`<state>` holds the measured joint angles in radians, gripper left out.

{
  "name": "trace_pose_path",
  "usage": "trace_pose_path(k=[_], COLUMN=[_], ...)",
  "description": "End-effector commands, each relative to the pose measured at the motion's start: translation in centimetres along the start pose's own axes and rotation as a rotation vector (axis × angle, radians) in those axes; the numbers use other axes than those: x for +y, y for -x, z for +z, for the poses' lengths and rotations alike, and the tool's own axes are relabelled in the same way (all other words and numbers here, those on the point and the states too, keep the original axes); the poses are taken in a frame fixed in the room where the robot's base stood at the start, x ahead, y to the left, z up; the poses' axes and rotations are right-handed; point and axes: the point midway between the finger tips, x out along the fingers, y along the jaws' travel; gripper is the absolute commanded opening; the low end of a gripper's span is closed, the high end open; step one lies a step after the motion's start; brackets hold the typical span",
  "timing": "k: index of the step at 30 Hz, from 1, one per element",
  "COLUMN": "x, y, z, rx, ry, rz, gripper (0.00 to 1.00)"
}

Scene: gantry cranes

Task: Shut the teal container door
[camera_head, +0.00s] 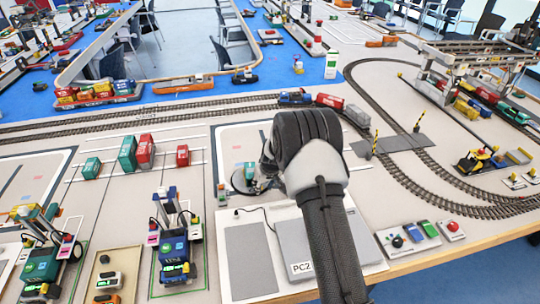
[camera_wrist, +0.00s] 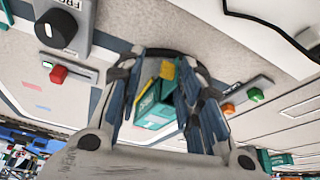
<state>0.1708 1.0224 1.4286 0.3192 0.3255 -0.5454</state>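A small teal container (camera_wrist: 157,108) shows between my fingers in the wrist view, with a dark opening at its right side and a yellow part (camera_wrist: 168,69) by its top end. I cannot tell clearly how far its door stands open. In the head view the teal container (camera_head: 249,170) sits just left of my wrist, partly hidden. My gripper (camera_wrist: 162,62) is open, with its blue-grey fingers apart on either side of the container. I cannot tell whether a finger touches it. My gripper's fingertips are largely hidden behind my arm in the head view.
A PC2 panel (camera_head: 300,268) lies under my forearm. A grey button box with a red button (camera_wrist: 58,74) and another with green and orange buttons (camera_wrist: 242,97) flank the container. Small cranes (camera_head: 174,245) stand left. Railway tracks (camera_head: 220,103) run behind.

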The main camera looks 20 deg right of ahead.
Motion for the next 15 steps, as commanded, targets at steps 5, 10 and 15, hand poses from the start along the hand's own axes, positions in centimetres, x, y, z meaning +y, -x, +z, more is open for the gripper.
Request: trace_pose_path(k=[5, 10, 15], x=[0.7, 1.1, 1.4], y=[-0.6, 1.4, 5.1], z=[-0.1, -0.5, -0.6], rx=[0.004, 0.002, 0.003], ry=[0.129, 0.238, 0.238], rz=[-0.053, -0.098, -0.097], gripper=[0.33, 0.33, 0.33])
